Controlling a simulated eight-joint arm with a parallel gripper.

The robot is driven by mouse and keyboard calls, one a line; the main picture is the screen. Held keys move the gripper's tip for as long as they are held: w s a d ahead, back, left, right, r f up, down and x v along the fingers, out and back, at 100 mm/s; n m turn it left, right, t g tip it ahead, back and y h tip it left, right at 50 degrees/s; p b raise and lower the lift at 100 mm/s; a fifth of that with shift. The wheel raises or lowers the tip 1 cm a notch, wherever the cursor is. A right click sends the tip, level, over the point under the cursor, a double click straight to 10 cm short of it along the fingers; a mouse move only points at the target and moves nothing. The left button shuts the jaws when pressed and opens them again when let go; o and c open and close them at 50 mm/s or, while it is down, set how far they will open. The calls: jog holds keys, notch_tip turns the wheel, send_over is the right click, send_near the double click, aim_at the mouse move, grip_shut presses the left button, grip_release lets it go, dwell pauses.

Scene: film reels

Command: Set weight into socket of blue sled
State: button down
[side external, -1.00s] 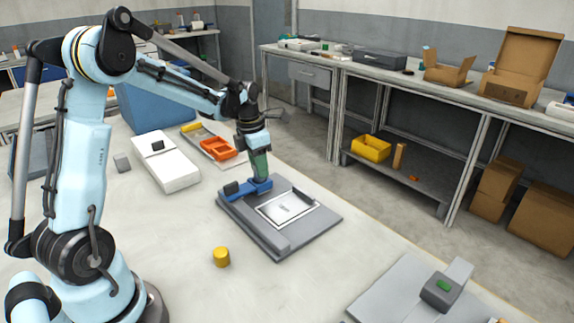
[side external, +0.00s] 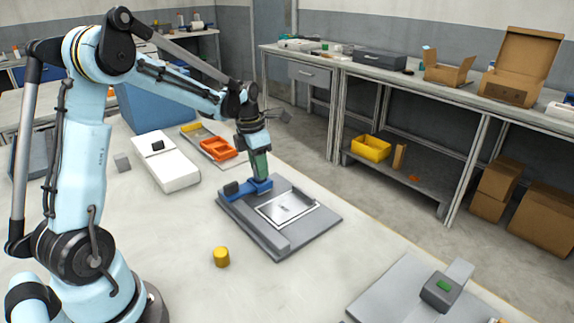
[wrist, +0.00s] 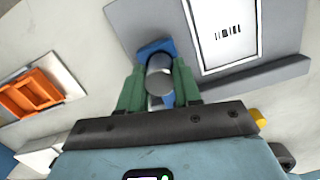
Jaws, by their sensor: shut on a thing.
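My gripper (side external: 260,172) points down over the blue sled (side external: 247,189), which lies across the far left end of the grey bed with the white-framed plate. In the wrist view, my gripper's green fingers (wrist: 159,84) are shut on a grey metal cylinder, the weight (wrist: 159,88). Part of the blue sled (wrist: 153,47) shows just past the weight. The socket is hidden by the weight and fingers, and I cannot tell whether the weight is inside it or just above it.
The grey bed (side external: 270,236) has free table around its front. A yellow cylinder (side external: 221,256) stands on the table. A white box (side external: 172,168) and an orange tray (side external: 218,148) are to the left and behind. A grey plate with a dark block (side external: 441,291) is at front right.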

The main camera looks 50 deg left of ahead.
aim_at(254, 164)
jog(key=shift+f, duration=0.55)
jog(key=c, duration=1.1)
grip_release()
jog(key=shift+o, duration=0.2)
jog(key=shift+s+a+r, duration=0.1)
jog(key=shift+s+r, duration=0.15)
jog(key=shift+r, duration=1.55)
jog(key=shift+s+r, duration=0.2)
jog(key=shift+r, duration=1.6)
jog(key=shift+s+a+r, duration=0.1)
jog(key=shift+s+r, duration=0.15)
jog(key=shift+r, duration=1.55)
jog(key=s+d+m+t, duration=0.2)
jog(key=d+m, duration=0.3)
jog(key=m, duration=0.6)
jog(key=s+d+f+m+t, duration=0.1)
jog(key=s+d+m, duration=0.4)
jog(key=m, duration=0.6)
jog(key=s+d+f+m+t, duration=0.1)
jog(key=s+d+m+t, duration=0.1)
jog(key=s+d+m, duration=0.2)
jog(key=d+m, duration=0.3)
jog(key=m, duration=0.4)
jog(key=shift+d+f+m+t, duration=0.2)
jog(key=shift+f+m+t, duration=0.05)
jog(key=shift+m+t, duration=0.15)
